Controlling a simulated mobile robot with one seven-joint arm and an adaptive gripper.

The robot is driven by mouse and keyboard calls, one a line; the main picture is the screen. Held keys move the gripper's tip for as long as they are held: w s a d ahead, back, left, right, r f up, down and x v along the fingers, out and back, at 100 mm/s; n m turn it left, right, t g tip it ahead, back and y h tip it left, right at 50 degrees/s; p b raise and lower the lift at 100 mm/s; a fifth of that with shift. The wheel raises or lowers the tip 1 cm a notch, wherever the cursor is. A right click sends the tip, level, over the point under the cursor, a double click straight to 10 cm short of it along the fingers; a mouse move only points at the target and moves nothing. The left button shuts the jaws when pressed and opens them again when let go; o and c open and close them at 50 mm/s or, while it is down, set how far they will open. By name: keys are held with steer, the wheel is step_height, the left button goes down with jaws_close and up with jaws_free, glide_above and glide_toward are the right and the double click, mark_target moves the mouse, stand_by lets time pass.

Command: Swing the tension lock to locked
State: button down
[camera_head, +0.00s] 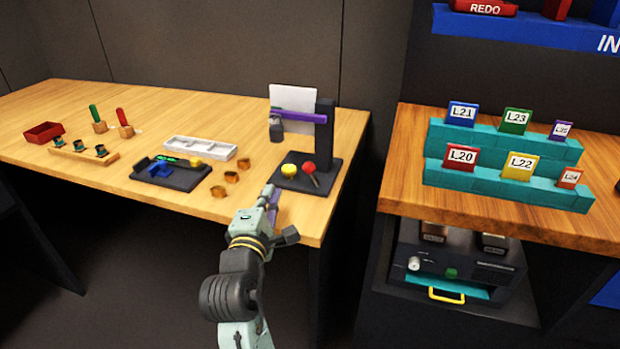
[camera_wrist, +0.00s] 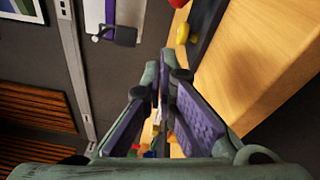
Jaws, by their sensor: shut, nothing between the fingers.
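A dark panel base (camera_head: 322,188) stands at the right end of the wooden table. It carries a yellow round knob (camera_head: 289,170) and a lever with a red knob (camera_head: 309,168); neither has a readable label, so I cannot tell for sure which is the tension lock. The wrist view shows the yellow knob (camera_wrist: 182,34) and part of the red knob (camera_wrist: 178,3) at the top. My gripper (camera_head: 271,193) is shut and empty, in front of the base, apart from both knobs. Its fingertips meet in the wrist view (camera_wrist: 163,72).
A dark post (camera_head: 325,130) with a purple arm (camera_head: 300,116) and a white sheet (camera_head: 293,95) rises behind the knobs. Small orange-brown blocks (camera_head: 231,177), a dark tray (camera_head: 180,180) and a white tray (camera_head: 200,148) lie to the left. The table's front edge is close to my gripper.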

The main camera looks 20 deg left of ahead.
mark_target(314, 175)
steer(key=shift+w+d+f+h, duration=0.2)
steer(key=shift+d+f+h, duration=0.3)
steer(key=shift+d+f, duration=0.4)
steer(key=shift+r, duration=0.15)
steer(key=shift+w, duration=0.1)
steer(key=shift+w, duration=0.25)
steer(key=w, duration=0.3)
steer(key=w+p, duration=0.1)
steer(key=w, duration=0.2)
steer(key=w+a+p, duration=0.1)
steer(key=w, duration=0.2)
steer(key=shift+w, duration=0.15)
